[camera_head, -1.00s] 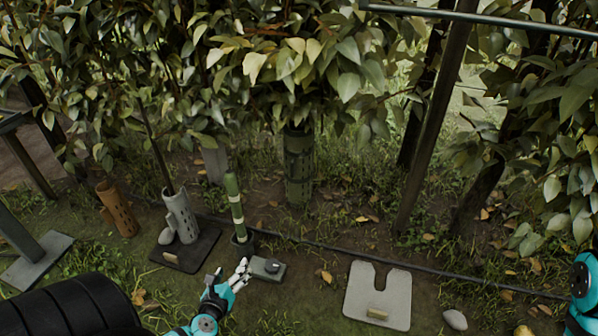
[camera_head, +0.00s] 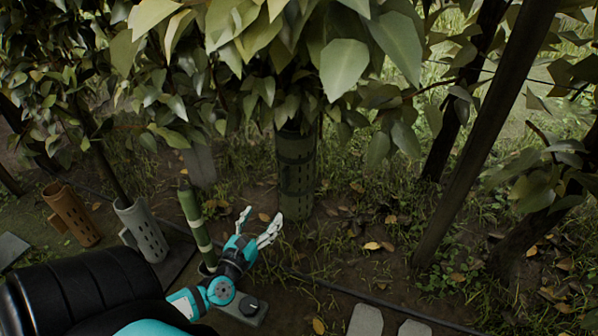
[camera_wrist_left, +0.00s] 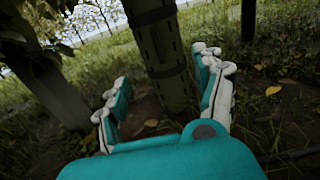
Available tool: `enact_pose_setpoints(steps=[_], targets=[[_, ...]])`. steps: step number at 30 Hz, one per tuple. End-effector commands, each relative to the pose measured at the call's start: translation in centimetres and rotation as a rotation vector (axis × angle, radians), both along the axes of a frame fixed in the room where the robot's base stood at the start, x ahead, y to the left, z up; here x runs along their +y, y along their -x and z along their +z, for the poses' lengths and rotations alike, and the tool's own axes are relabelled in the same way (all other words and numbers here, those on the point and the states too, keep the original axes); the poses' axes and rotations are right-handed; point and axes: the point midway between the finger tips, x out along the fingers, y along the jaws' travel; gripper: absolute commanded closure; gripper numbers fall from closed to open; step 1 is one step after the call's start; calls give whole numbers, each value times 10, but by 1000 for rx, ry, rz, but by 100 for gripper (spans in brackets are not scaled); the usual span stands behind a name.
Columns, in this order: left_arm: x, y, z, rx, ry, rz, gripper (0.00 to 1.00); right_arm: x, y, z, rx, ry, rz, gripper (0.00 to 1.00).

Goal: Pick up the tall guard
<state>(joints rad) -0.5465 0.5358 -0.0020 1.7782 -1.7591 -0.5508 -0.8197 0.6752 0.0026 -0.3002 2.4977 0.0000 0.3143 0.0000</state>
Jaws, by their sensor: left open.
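The tall guard, a dark green tube with slots (camera_head: 297,175), stands upright on the ground beneath the leaves in the head view. Its upper end is partly behind foliage. My left gripper (camera_head: 262,222) is open and empty in front of the guard and a little to its left, fingers pointing toward it. In the left wrist view the guard (camera_wrist_left: 162,52) shows beyond and between the spread fingers (camera_wrist_left: 164,84), tilted in the picture. I cannot tell the exact gap; no finger is seen closed on it. My right gripper is not in view.
A brown guard (camera_head: 71,215) and a grey guard (camera_head: 142,231) stand at the left. A grey block (camera_head: 244,311) lies below. A dark leaning post (camera_head: 487,130) stands right. Leaves hang low above.

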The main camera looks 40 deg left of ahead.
Motion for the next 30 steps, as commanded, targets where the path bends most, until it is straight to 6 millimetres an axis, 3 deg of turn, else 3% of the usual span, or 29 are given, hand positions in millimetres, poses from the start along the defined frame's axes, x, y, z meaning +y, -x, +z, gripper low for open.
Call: enact_pose_setpoints(steps=[15,23,30], targets=[[31,-98,-1,-5,2,1,31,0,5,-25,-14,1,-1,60],[38,-116,-1,-2,2,1,31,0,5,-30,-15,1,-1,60],[52,-148,-4,-3,1,1,31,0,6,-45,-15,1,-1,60]])
